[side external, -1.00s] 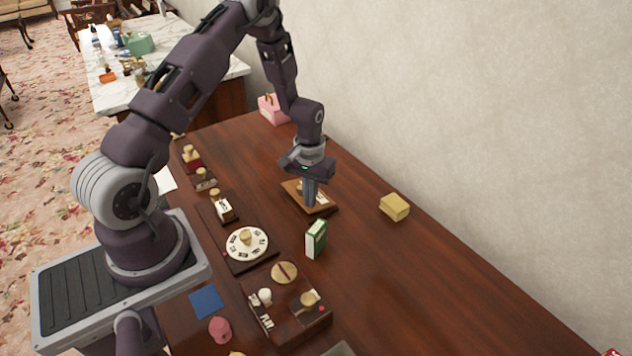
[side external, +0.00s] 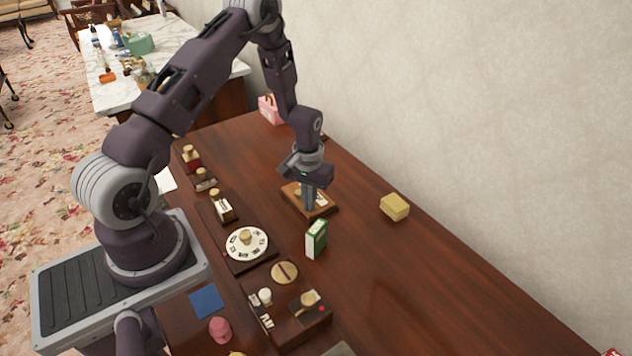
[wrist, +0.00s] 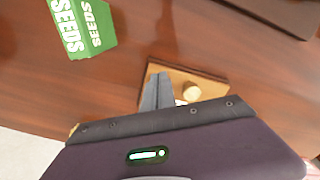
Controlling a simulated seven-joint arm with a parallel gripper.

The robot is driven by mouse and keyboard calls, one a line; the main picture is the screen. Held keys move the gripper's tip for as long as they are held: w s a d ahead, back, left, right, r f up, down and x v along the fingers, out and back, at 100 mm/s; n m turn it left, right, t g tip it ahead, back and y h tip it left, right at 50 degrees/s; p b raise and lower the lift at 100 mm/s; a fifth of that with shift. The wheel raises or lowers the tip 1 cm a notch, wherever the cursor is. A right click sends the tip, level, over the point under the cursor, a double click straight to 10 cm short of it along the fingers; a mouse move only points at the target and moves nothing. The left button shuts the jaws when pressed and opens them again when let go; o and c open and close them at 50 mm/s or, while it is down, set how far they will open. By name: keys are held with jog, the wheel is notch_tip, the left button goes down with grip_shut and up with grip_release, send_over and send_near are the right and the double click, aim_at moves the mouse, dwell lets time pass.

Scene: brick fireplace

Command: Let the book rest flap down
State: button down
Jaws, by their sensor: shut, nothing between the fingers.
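The book rest (side external: 322,209) is a small brown wooden board lying on the table below my gripper. It also shows in the wrist view (wrist: 212,78), where a pale round knob (wrist: 191,91) and a bit of white stand on it. My gripper (side external: 308,207) points down over the board with its fingers together and nothing between them. The fingers (wrist: 157,90) also show in the wrist view, in front of the board's left part. Whether the fingertips touch the board or its flap I cannot tell. The flap itself is mostly hidden behind the fingers.
A green seed box (side external: 316,239) stands just in front of the board. A yellow block (side external: 395,207) lies to the right. A white dial on a dark base (side external: 247,243) and a wooden control panel (side external: 290,325) are left and front.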

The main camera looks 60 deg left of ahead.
notch_tip(320, 180, up, 9)
dwell(0.7)
jog(key=s+d+r+m+t, duration=0.1)
jog(key=s+d+r, duration=0.25)
jog(key=r, duration=0.65)
jog(key=s+d+r+m+t, duration=0.25)
jog(key=d+r, duration=0.25)
jog(key=r, duration=0.4)
jog(key=s+d+r+m+t, duration=0.1)
jog(key=s+d+r, duration=0.2)
jog(key=s, duration=0.5)
jog(key=s+d+r+m+t, duration=0.1)
jog(key=s+d+r, duration=0.2)
jog(key=s, duration=0.5)
jog(key=shift+r, duration=0.55)
